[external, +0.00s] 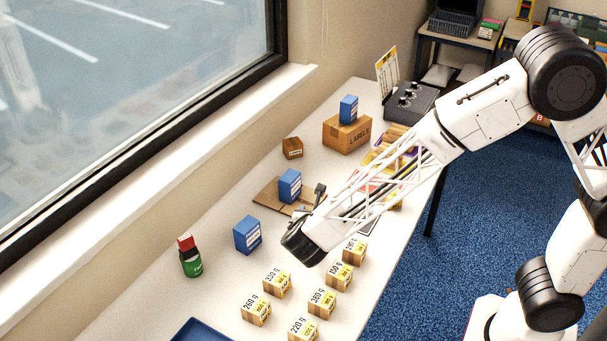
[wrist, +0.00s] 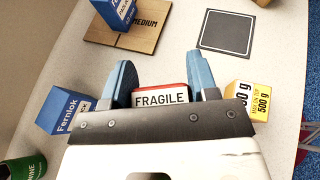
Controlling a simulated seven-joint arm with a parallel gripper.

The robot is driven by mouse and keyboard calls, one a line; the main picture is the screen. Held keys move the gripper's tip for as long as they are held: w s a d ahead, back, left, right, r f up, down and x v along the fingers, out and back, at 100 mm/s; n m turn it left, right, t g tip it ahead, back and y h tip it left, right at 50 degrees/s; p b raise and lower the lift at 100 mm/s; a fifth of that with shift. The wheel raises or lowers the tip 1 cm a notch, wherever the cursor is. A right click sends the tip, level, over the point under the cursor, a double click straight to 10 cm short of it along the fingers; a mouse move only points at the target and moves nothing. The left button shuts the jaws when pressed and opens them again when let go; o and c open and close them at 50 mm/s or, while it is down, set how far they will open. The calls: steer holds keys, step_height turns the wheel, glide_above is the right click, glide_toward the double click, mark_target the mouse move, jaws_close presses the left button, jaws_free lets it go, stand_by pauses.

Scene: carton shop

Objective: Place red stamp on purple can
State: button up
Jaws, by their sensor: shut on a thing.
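My gripper (wrist: 162,82) is shut on a red-topped block with a white FRAGILE label (wrist: 160,97), which appears to be the red stamp, between its blue fingers. In the external view the fingers and the block are hidden by the end of my arm, above the table among the cartons. I see no purple can. A green can (external: 192,265) stands at the left of the table, with a red and black piece (external: 186,242) on top; I cannot tell whether that is a cap or a separate item. The green can also shows at the lower left of the wrist view (wrist: 25,167).
Blue boxes (external: 247,235) stand nearby, one on a brown board (external: 268,194). Several weight-marked cartons (external: 277,284) stand in front. A blue tray (external: 200,329) lies at the near edge. A LABELS carton (external: 347,136) stands farther back. The table around the green can is clear.

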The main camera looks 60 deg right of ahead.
steer(key=o, duration=0.9)
steer(key=shift+r, duration=0.15)
steer(key=shift+v, duration=5.95)
steer(key=s+d+r+m+g+y, duration=0.25)
steer(key=s+d+r+m, duration=0.35)
steer(key=d, duration=0.3)
steer(key=shift+s+d+r+m+y, duration=0.7)
steer(key=shift+s+d+m+y, duration=0.95)
steer(key=shift+s+m, duration=1.8)
steer(key=shift+s+d+r+m+y, duration=0.7)
steer(key=shift+s+d+m+y, duration=1.2)
steer(key=shift+s, duration=2.95)
steer(key=shift+s+d+r+m+y, duration=0.7)
steer(key=shift+s+d+m+y, duration=0.7)
steer(key=shift+s+m, duration=2.2)
